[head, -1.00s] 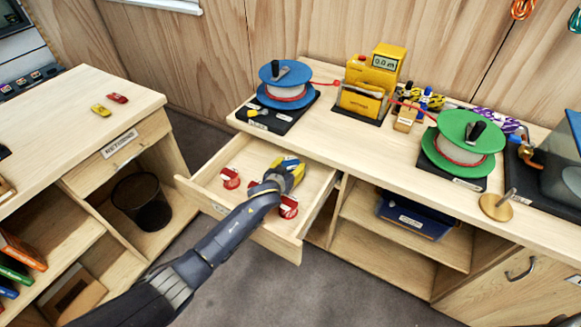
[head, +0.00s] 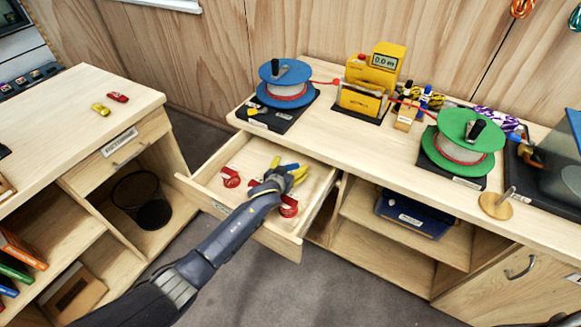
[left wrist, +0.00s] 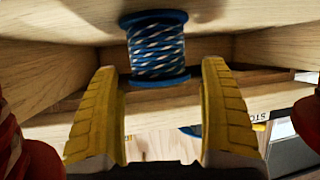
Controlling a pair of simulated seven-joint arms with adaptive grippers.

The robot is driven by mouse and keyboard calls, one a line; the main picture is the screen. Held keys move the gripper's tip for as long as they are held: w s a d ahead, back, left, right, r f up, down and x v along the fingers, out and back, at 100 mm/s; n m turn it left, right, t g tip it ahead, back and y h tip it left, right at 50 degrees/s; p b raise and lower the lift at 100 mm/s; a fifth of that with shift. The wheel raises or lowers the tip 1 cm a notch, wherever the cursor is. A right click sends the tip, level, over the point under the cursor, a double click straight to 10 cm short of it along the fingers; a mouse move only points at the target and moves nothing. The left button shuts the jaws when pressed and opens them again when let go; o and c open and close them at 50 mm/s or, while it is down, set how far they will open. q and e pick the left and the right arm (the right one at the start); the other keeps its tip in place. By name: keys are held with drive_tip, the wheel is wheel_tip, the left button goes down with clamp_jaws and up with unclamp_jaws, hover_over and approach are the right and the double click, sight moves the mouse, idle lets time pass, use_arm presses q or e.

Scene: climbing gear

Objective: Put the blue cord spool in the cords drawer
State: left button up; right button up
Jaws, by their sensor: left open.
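The cords drawer (head: 250,152) is pulled out under the right-hand counter. My left gripper (head: 285,172) is over the drawer, its yellow fingers spread apart. The blue cord spool (left wrist: 157,48), wound with blue and white cord, stands upright in the drawer, just beyond the open fingertips (left wrist: 163,95) in the left wrist view. The fingers look apart from it. In the head view only a bit of blue (head: 291,166) shows by the fingers; the gripper hides most of the spool. My right gripper is not in view.
Red spools (head: 231,177) (head: 289,206) lie in the drawer on either side of my gripper. A blue-flanged reel (head: 285,82), a yellow meter (head: 386,68) and a green reel (head: 463,145) stand on the counter. A dark bin (head: 141,200) is at left.

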use_arm(q)
drive_tip(key=shift+s+f, duration=0.2)
drive_tip(key=shift+f, duration=0.05)
drive_tip(key=shift+w+r, duration=0.1)
drive_tip(key=shift+r, duration=0.25)
drive_tip(key=shift+s+a+r, duration=0.15)
drive_tip(key=shift+s+r, duration=0.1)
drive_tip(key=shift+s, duration=0.05)
drive_tip(key=v, duration=0.7)
drive_tip(key=shift+r, duration=0.2)
drive_tip(key=shift+w, duration=0.1)
